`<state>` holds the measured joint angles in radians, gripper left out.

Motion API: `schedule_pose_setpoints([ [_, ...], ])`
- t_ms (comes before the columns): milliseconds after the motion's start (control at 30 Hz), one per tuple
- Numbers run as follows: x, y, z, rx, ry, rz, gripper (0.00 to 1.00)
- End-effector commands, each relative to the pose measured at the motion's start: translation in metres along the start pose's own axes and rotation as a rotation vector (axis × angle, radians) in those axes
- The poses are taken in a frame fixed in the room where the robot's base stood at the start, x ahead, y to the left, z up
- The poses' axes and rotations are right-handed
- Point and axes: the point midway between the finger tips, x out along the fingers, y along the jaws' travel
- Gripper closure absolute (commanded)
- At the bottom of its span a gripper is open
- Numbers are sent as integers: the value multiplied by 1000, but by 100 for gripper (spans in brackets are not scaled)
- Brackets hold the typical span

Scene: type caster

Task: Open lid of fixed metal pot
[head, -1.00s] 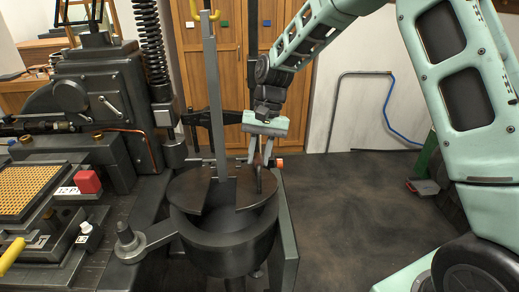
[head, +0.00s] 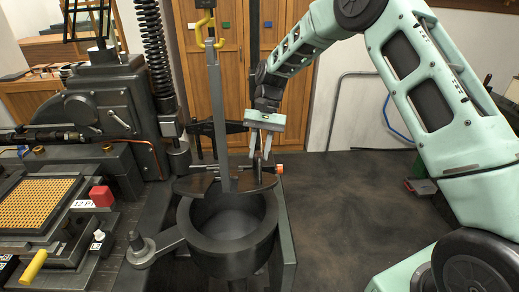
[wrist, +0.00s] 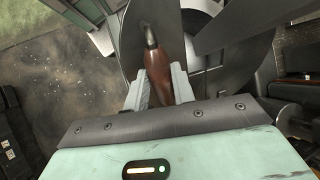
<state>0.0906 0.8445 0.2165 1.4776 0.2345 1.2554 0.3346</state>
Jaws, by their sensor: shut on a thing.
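The dark metal pot (head: 230,258) stands below my gripper in the head view, with its round mouth partly uncovered. The lid (head: 203,186) is raised at the rear of the rim and shows nearly edge-on. A vertical grey bar stands in front of part of it. My gripper (head: 261,154) is above the lid's right part. In the wrist view, my gripper (wrist: 160,88) is shut on the lid's reddish-brown handle (wrist: 160,52), which lies between the two fingers. The lid's underside cannot be made out clearly.
A large dark machine (head: 98,112) with a coil spring stands left of the pot. A red block (head: 101,196) and a yellow handle (head: 34,265) are at lower left. Wooden cabinets (head: 233,90) stand behind. The dark floor (head: 345,200) at right is mostly clear.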

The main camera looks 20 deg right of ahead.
Motion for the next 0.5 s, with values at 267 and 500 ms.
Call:
schedule_pose_setpoints([
  [267,-2,0,-1,0,8,-2,53],
  [500,-3,0,-1,0,6,-1,53],
])
